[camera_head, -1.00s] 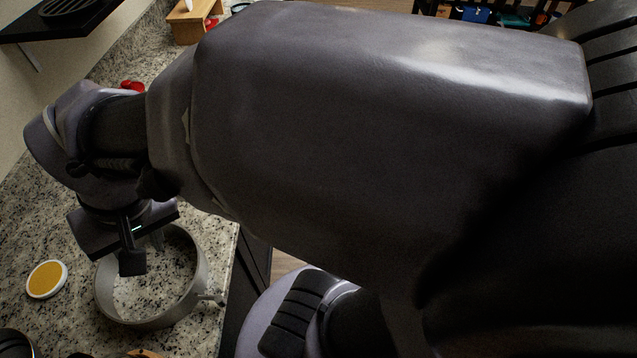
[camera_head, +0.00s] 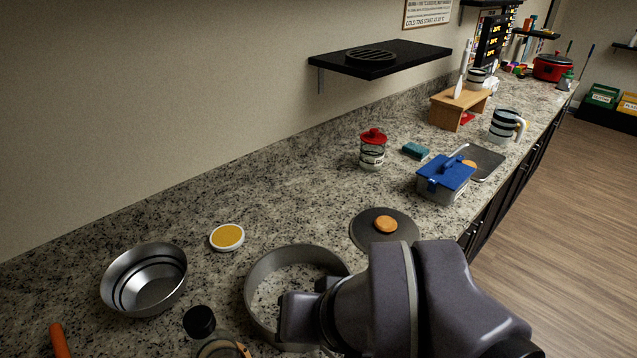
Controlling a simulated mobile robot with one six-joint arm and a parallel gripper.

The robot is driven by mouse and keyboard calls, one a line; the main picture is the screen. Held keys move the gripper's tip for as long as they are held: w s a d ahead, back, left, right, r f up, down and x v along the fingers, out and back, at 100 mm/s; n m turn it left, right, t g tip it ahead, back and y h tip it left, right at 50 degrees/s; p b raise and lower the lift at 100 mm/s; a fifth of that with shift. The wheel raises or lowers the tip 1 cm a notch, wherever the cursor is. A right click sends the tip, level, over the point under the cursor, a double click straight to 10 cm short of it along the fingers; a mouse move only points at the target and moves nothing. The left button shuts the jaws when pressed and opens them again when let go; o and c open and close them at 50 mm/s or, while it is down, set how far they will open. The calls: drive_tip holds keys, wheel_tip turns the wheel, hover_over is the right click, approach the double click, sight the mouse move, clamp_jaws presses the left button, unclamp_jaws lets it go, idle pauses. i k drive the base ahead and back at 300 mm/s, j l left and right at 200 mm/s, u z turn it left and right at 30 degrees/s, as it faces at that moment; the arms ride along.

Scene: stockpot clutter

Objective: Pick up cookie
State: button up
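A small round orange-brown disc that looks like a cookie (camera_head: 386,224) lies on a dark round plate or lid (camera_head: 366,240) on the counter, right of the middle. A similar orange-brown disc (camera_head: 469,164) lies on a grey tray (camera_head: 487,158) farther back, partly hidden by a blue-lidded box. My gripper (camera_head: 297,318) is at the bottom centre, over or in front of a grey ring-shaped pot (camera_head: 262,275), to the lower left of the nearer disc and apart from it. Its fingertips are not clearly visible, and my arm covers part of the pot.
A white-rimmed yellow disc (camera_head: 227,237), a metal bowl (camera_head: 146,279) and a black-capped jar (camera_head: 199,322) stand to the left. The blue-lidded box (camera_head: 443,181) and a red-lidded jar (camera_head: 372,151) stand behind the dark plate. The counter's left middle is mostly clear.

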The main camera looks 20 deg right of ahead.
sight(385, 224)
drive_tip(key=l+u, duration=0.3)
drive_tip(key=l, duration=0.3)
drive_tip(key=l+u, duration=0.3)
drive_tip(key=l, duration=0.35)
drive_tip(key=l+u, duration=0.3)
drive_tip(key=l, duration=0.3)
drive_tip(key=k+l+u, duration=0.15)
drive_tip(key=l+u, duration=0.15)
drive_tip(key=l, duration=0.3)
